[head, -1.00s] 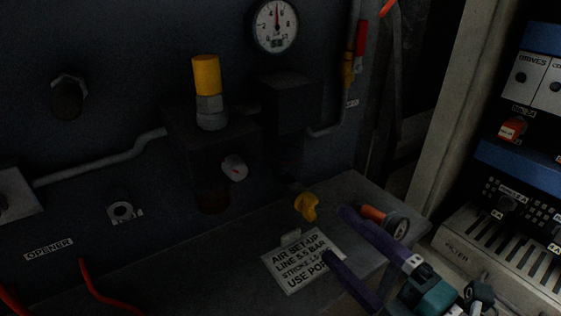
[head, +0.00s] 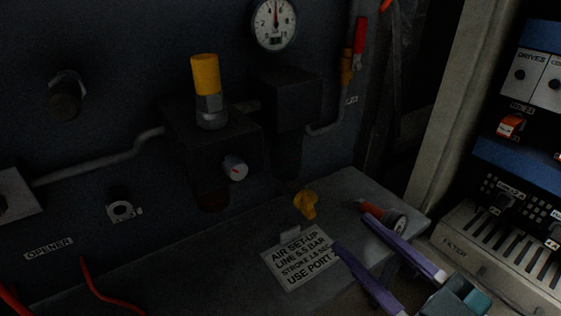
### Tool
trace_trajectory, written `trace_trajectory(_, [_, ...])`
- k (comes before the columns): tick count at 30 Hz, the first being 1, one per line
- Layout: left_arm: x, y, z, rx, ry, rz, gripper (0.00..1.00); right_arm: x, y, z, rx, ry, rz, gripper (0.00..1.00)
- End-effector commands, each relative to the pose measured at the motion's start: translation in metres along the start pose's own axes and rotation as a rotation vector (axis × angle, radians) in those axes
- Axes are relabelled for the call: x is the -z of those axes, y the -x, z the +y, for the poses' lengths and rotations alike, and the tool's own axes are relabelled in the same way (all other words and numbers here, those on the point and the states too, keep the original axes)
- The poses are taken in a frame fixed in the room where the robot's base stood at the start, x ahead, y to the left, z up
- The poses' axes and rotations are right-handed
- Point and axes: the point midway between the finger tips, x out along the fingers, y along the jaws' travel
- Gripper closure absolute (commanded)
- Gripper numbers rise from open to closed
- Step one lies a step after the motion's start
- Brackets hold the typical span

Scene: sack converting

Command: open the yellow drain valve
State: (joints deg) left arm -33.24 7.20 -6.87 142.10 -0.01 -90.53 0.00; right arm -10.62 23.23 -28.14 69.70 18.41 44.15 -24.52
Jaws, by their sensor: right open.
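The yellow drain valve (head: 305,204) is a small yellow handle below the dark filter unit, above the grey shelf. My right gripper (head: 352,231) comes in from the lower right with two purple fingers spread apart. It is open and empty. Its fingertips are to the right of and below the yellow valve in the picture, apart from it. My left gripper is not in view.
A printed sign (head: 300,257) stands on the grey shelf (head: 215,272) just below the valve. A yellow-capped regulator (head: 206,75) and a pressure gauge (head: 275,24) are above. Red hoses (head: 92,282) are at lower left.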

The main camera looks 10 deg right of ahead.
Motion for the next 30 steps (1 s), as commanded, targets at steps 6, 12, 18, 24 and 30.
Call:
trace_trajectory(6, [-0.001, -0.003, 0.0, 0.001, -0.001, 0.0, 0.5, -0.016, 0.014, -0.003, 0.004, -0.397, -0.071, 0.54])
trace_trajectory(12, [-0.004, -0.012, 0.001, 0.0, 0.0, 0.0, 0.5, -0.021, -0.002, -0.004, -0.003, -0.445, -0.079, 0.54])
trace_trajectory(18, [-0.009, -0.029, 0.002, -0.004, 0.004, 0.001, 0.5, -0.026, -0.041, -0.006, -0.003, -0.444, -0.078, 0.54])
trace_trajectory(24, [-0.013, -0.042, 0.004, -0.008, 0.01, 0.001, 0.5, -0.028, -0.071, -0.006, -0.003, -0.441, -0.08, 0.54])
trace_trajectory(30, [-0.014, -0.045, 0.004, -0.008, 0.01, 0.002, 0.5, -0.026, -0.083, -0.005, -0.002, -0.441, -0.083, 0.54])
